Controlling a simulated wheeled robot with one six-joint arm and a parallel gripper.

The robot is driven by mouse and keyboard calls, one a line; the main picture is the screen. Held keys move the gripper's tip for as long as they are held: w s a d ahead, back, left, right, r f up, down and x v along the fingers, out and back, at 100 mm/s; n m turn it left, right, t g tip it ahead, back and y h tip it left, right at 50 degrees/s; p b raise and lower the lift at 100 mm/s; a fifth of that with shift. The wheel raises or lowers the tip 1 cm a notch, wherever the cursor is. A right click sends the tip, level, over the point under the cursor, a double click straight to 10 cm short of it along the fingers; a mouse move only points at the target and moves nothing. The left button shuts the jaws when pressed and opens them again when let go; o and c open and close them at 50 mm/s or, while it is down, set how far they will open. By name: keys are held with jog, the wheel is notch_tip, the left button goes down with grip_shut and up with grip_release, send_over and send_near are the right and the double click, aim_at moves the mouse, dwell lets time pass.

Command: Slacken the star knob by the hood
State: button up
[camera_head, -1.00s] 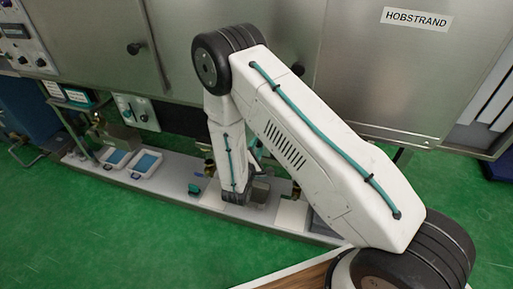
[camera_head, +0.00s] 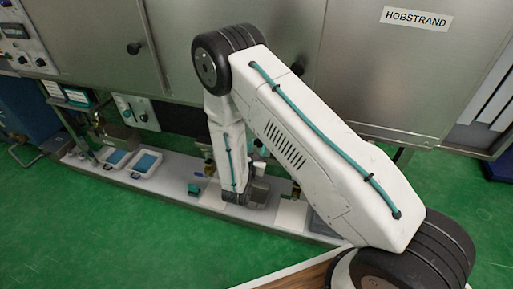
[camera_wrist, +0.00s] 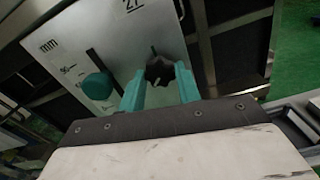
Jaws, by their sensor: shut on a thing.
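The star knob (camera_wrist: 160,69) is dark and lobed. It sits on a pale metal plate (camera_wrist: 112,38) marked with a "mm" scale and a "27" label, shown in the wrist view. My gripper (camera_wrist: 159,76) has its two teal fingers on either side of the knob and is shut on it. The knob's far side and its shaft are hidden. In the head view, my arm hides the knob and most of the gripper. I cannot pick out the hood with certainty.
A round teal knob (camera_wrist: 97,87) stands on the same plate, close left of my fingers. A dark frame post (camera_wrist: 203,50) rises close on the right. In the head view, white trays with blue contents (camera_head: 146,163) sit on the long grey bench (camera_head: 182,192).

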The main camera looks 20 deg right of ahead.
jog(key=n, duration=0.4)
jog(key=shift+f+n, duration=0.1)
jog(key=shift+n, duration=0.3)
jog(key=n, duration=0.4)
jog(key=shift+s+n, duration=0.1)
jog(key=shift+n, duration=0.2)
jog(key=o, duration=1)
jog(key=shift+a, duration=0.1)
jog(key=shift+v, duration=3.85)
